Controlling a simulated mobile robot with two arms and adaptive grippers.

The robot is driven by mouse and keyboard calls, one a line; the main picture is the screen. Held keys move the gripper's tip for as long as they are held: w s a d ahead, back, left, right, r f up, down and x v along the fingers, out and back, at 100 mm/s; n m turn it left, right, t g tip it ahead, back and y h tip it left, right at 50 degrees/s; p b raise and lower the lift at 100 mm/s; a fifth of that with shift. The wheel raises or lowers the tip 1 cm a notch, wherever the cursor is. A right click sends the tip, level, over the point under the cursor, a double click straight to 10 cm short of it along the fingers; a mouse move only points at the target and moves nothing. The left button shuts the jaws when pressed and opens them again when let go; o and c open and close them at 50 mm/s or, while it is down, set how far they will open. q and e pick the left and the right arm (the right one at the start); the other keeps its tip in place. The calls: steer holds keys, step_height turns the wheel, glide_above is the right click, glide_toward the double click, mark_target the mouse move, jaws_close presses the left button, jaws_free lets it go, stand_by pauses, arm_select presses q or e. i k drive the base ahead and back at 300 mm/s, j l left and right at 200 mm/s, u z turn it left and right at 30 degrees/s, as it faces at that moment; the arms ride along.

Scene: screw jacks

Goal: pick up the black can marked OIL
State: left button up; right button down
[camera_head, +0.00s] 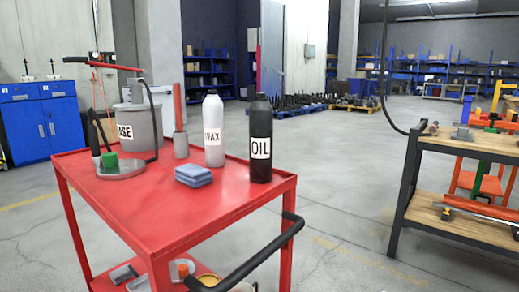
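The black can marked OIL (261,140) stands upright on the red cart (140,212), near its right corner. Its white label faces me. A white bottle marked WAX (213,132) stands just to its left, with a small gap between them. Neither my left nor my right gripper shows in the head view.
Folded blue cloths (193,175), a grey grease bucket (138,128) with a pump and a red-handled tool (180,120) share the cart top. A black handle (255,262) juts from its near right side. A wooden-topped workbench (470,140) stands at right, with open floor between.

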mark_target(261, 111)
steer(key=i+j+z, duration=0.3)
steer(key=j, duration=0.85)
steer(key=j+z, duration=0.35)
steer(key=j, duration=0.75)
steer(key=k, duration=0.05)
